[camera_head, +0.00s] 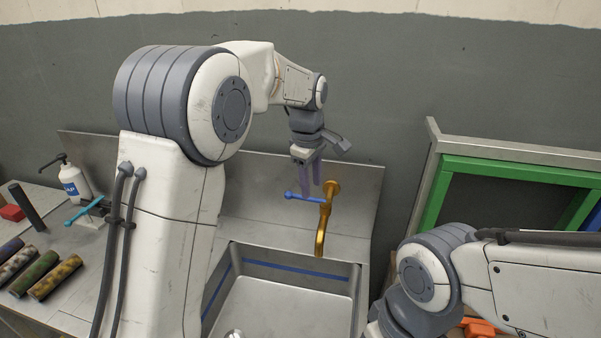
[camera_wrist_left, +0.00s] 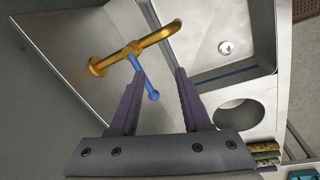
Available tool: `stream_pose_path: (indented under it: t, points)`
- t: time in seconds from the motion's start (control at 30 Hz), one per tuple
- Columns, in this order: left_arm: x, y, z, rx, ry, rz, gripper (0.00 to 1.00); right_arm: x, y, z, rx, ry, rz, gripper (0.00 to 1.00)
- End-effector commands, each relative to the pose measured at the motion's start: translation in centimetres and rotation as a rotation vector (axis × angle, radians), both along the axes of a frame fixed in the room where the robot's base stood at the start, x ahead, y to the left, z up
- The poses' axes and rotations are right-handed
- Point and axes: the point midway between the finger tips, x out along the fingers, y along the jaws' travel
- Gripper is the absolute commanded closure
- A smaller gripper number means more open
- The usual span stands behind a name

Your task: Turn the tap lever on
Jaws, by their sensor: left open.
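The brass tap (camera_head: 322,225) stands at the back of the sink, its spout pointing toward the front. Its blue lever (camera_head: 303,197) sticks out to the left in the head view, ending in a small ball. In the left wrist view the lever (camera_wrist_left: 145,78) runs from the brass tap (camera_wrist_left: 130,53) into the gap between the fingers, close to one finger. My left gripper (camera_head: 310,186) is open and empty, pointing down at the lever. Whether a finger touches the lever, I cannot tell. My right arm shows at the lower right; its gripper is out of view.
The steel sink basin (camera_head: 285,305) lies in front of the tap, with a backsplash (camera_head: 355,190) behind. A soap bottle (camera_head: 73,182), a teal-handled item (camera_head: 83,211) and several patterned rolls (camera_head: 52,277) are on the left counter. A green frame (camera_head: 520,160) stands at right.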

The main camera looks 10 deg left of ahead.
Motion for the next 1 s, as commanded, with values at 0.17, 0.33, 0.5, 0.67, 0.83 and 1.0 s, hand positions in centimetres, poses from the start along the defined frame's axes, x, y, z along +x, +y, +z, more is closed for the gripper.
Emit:
stream_pose_path:
  t: [0.17, 0.33, 0.5, 0.67, 0.83, 1.0]
  points:
    - [4.3, 4.4, 1.4, -0.027, -0.014, 0.291, 0.52, 0.0, 0.0, 2.0, 0.000, 0.000, -0.001, 0.50]
    - [5.3, 5.3, 0.7, -0.035, -0.018, 0.360, 0.52, 0.0, 0.0, 2.3, -0.001, 0.001, -0.001, 0.50]
    - [5.7, 5.3, -2.0, -0.034, -0.015, 0.358, 0.52, 0.0, 0.0, 3.1, -0.001, 0.001, -0.001, 0.50]
    - [6.3, 5.3, -5.0, -0.034, -0.016, 0.357, 0.52, 0.0, 0.0, 4.1, -0.001, 0.001, 0.001, 0.50]
    - [6.8, 5.2, -7.4, -0.035, -0.018, 0.356, 0.52, 0.0, 0.0, 4.8, 0.000, 0.000, 0.002, 0.50]
    - [7.0, 5.2, -8.6, -0.034, -0.020, 0.355, 0.52, 0.0, 0.0, 5.0, -0.001, 0.001, 0.003, 0.50]
